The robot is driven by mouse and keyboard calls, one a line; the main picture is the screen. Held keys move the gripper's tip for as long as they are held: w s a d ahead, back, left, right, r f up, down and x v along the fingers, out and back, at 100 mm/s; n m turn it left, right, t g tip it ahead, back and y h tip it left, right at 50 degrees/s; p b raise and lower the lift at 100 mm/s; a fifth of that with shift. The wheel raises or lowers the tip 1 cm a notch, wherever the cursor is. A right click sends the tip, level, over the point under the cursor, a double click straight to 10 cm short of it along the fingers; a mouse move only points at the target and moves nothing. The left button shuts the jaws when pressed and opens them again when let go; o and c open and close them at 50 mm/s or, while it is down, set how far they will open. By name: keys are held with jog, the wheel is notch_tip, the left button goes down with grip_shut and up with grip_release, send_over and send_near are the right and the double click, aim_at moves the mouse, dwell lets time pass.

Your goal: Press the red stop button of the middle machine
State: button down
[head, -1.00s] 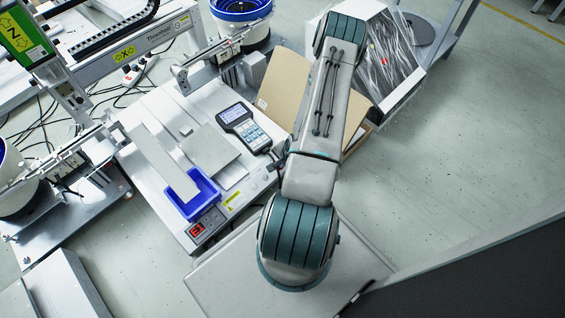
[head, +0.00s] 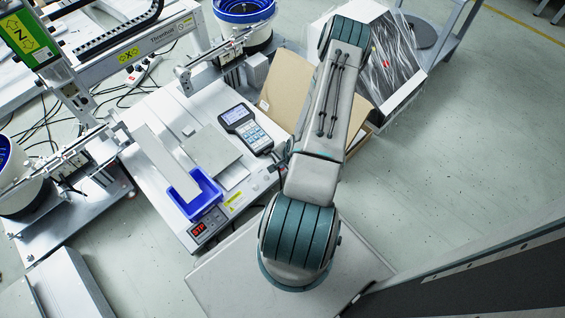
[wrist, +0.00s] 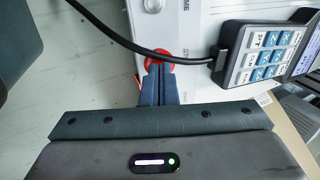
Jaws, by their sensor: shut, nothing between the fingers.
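The red stop button (wrist: 160,53) shows in the wrist view as a red disc on the edge of the white machine (wrist: 186,30). My gripper (wrist: 158,68) is shut and empty, its dark fingertips overlapping the button and hiding much of it. They appear to touch it. In the head view my arm covers the gripper and the button. The middle machine (head: 166,108) stands there with a blue bin (head: 207,186) and a small display (head: 199,229) with red characters that look like STP.
A black cable (wrist: 112,37) passes across the button area. A handheld keypad (head: 247,129) lies on the machine near my arm. A cardboard box (head: 284,92) and a plastic-lined box (head: 405,92) stand behind the arm. The floor at right is clear.

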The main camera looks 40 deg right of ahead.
jog(key=p+v, duration=0.5)
jog(key=v, duration=0.7)
jog(key=shift+s+d+r, duration=0.1)
